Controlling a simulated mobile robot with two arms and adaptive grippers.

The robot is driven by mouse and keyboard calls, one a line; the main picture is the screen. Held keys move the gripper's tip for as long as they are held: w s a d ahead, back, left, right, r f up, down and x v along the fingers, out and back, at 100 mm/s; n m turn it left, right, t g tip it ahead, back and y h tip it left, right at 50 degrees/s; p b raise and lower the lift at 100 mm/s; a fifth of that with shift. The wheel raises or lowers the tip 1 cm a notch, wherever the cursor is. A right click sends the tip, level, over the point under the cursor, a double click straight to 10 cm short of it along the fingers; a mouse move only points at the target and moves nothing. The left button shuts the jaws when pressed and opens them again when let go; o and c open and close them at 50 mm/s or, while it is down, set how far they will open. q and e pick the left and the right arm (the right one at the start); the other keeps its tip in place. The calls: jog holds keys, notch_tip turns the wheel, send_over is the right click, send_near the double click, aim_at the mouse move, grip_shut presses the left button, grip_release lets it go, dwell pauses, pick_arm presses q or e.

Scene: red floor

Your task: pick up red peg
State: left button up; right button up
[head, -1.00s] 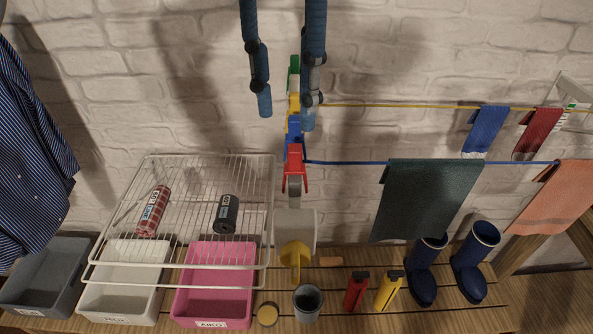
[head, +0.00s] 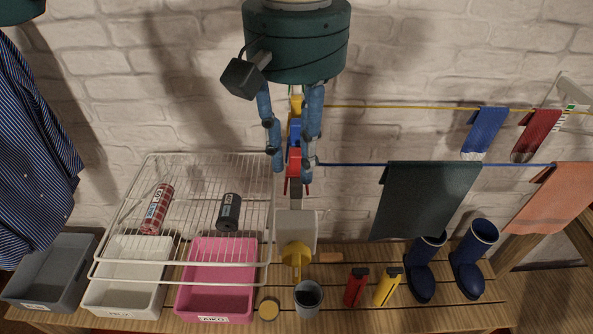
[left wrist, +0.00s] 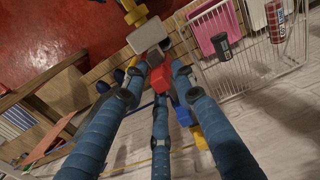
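The red peg (head: 294,160) hangs at the bottom of a vertical row with a blue peg (head: 295,130) and a yellow peg (head: 297,104) above it. It also shows in the left wrist view (left wrist: 161,78). My left gripper (head: 292,167) has come down from above, its blue fingers pointing down on both sides of the red peg. The fingers are spread and look apart from the peg; contact cannot be told for certain. The green peg seen earlier is hidden behind the gripper's body. My right gripper is not in view.
A white wire rack (head: 195,262) with a red can (head: 157,209) and a dark can (head: 229,212) is at the left, above the bins. Below the peg hang a grey-white piece (head: 296,226) and a yellow piece (head: 296,256). A dark green towel (head: 427,200) hangs at the right.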

pick_arm(q)
jog(key=c, duration=0.4)
jog(key=shift+c, duration=0.2)
jog(key=shift+r, duration=0.4)
notch_tip(320, 180, up, 11)
notch_tip(320, 180, up, 8)
jog(key=p, duration=0.4)
send_over(297, 151)
jog(key=shift+r, duration=0.1)
